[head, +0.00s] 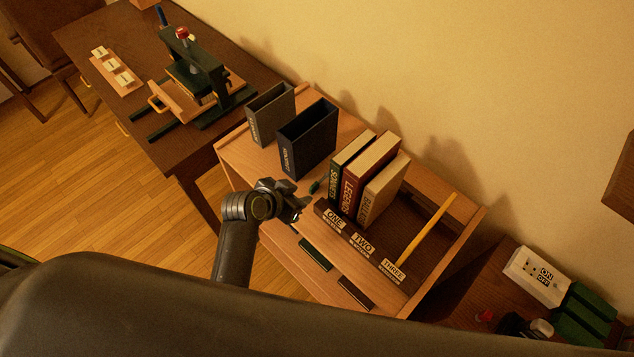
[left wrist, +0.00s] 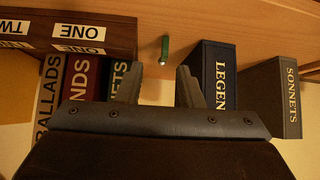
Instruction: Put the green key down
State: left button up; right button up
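The small green key (head: 314,187) is on the wooden desk top (head: 240,150), between the dark blue slipcase and the book rack. In the left wrist view the key (left wrist: 165,48) shows just past the fingertips, apart from both. My left gripper (head: 303,207) is open and empty, its fingers (left wrist: 158,74) spread with a clear gap between them. It is just in front of the key in the head view. My right gripper is in neither view.
A dark slipcase (head: 308,140) and a grey slipcase (head: 270,113) stand left of the key. Several books (head: 366,180) stand in the labelled rack (head: 345,230) on the right. A yellow stick (head: 426,230) crosses the rack. A press (head: 193,75) stands on the far-left table.

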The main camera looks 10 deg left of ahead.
aim_at(311, 188)
pick_arm(q)
jog(key=shift+x, duration=1.25)
jog(key=shift+w+d+f+p, duration=0.2)
jog(key=shift+w+f+p, duration=0.15)
jog(key=shift+w+f, duration=0.3)
jog(key=shift+w+d+f+p, duration=0.25)
jog(key=shift+w+f, duration=0.2)
jog(key=shift+w, duration=0.45)
jog(key=shift+w+d+f, duration=0.2)
jog(key=shift+w+f, duration=0.2)
jog(key=shift+f, duration=0.1)
jog(key=shift+c, duration=0.2)
grip_shut()
